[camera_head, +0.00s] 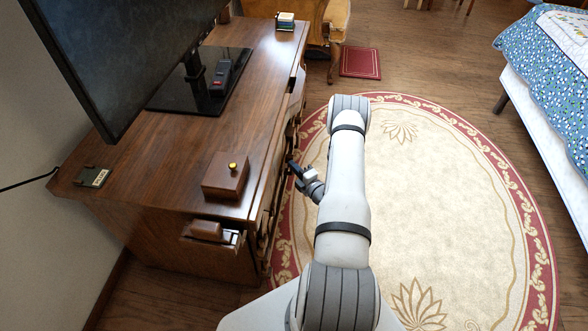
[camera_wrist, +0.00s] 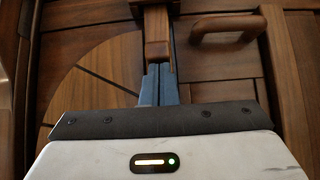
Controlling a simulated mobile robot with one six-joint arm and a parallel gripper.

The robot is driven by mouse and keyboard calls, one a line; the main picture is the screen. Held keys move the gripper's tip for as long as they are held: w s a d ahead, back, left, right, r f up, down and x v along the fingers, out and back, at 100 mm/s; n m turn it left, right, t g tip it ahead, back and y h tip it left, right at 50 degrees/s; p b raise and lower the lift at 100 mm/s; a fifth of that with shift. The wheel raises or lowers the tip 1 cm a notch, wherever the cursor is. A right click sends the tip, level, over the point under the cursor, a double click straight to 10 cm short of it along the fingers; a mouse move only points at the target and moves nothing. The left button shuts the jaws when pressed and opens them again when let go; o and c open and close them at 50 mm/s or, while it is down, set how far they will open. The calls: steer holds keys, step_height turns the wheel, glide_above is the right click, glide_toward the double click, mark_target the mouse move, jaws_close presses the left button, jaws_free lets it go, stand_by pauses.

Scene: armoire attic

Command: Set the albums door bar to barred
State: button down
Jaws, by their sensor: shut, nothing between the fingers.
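In the wrist view, a short upright wooden bar (camera_wrist: 157,28) stands in front of a brown wooden door front (camera_wrist: 105,45) with a curved, lined inlay. It looks like the door bar, but no label shows. My gripper (camera_wrist: 160,68) is shut and empty, its blue fingers together just below the bar's lower end; I cannot tell whether they touch it. A wooden loop handle (camera_wrist: 227,27) sits to the right of the bar. In the head view, my gripper (camera_head: 292,167) is beside the front of the wooden cabinet (camera_head: 150,210); the door and bar are not clear there.
On the cabinet top are a small box with a yellow knob (camera_head: 226,175), a dark labelled block (camera_head: 92,178) and a television (camera_head: 125,50). A small drawer (camera_head: 212,232) stands open at the cabinet's near end. A round rug (camera_head: 430,190) covers open floor; a bed (camera_head: 548,100) is right.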

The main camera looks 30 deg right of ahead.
steer(key=shift+w+d+r, duration=0.15)
steer(key=shift+d, duration=0.05)
steer(key=shift+s+a, duration=0.2)
steer(key=shift+s, duration=0.1)
steer(key=shift+s+a+p, duration=0.5)
steer(key=shift+s+a, duration=0.55)
steer(key=shift+s, duration=0.1)
steer(key=p, duration=0.2)
glide_toward(284, 165)
steer(key=s, duration=0.5)
steer(key=shift+s+d+f, duration=0.15)
steer(key=shift+d+f, duration=0.15)
steer(key=shift+f, duration=0.1)
